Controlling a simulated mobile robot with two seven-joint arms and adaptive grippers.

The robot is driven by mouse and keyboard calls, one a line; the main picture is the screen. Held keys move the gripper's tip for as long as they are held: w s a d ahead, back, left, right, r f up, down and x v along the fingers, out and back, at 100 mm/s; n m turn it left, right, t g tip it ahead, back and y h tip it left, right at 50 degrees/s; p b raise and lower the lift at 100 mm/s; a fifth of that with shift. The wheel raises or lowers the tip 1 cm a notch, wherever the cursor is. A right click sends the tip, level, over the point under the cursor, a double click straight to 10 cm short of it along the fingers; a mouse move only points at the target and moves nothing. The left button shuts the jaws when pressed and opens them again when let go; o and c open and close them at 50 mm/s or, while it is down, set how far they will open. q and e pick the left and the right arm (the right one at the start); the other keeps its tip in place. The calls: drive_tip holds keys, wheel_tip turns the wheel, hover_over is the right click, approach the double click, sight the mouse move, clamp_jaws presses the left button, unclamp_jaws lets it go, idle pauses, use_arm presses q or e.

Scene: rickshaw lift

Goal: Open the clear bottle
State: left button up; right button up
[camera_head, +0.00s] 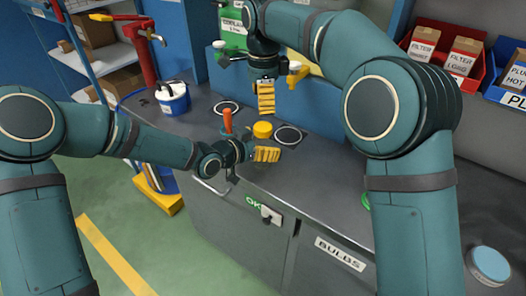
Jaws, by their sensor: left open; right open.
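I cannot make out a clear bottle for certain. A round yellow cap (262,130) shows on the dark counter between my two grippers; whether a clear body sits under it I cannot tell. My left gripper (268,155) is open, with yellow finger pads, just below and in front of the yellow cap. My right gripper (266,98) is open and empty, fingers pointing down, above and behind the cap. Neither gripper visibly holds anything.
An orange handle (227,121) stands upright near my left gripper. Dark round pads (288,136) lie on the counter (330,195). A blue and white tub (172,98) stands left, green jug (232,25) behind. Bins (446,55) line the back right. A light-blue disc (490,264) lies front right.

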sight(263, 127)
use_arm(q)
clamp_jaws()
idle(0.4)
use_arm(e)
drive_tip(key=shift+f, duration=4)
drive_tip(key=c, duration=1.3)
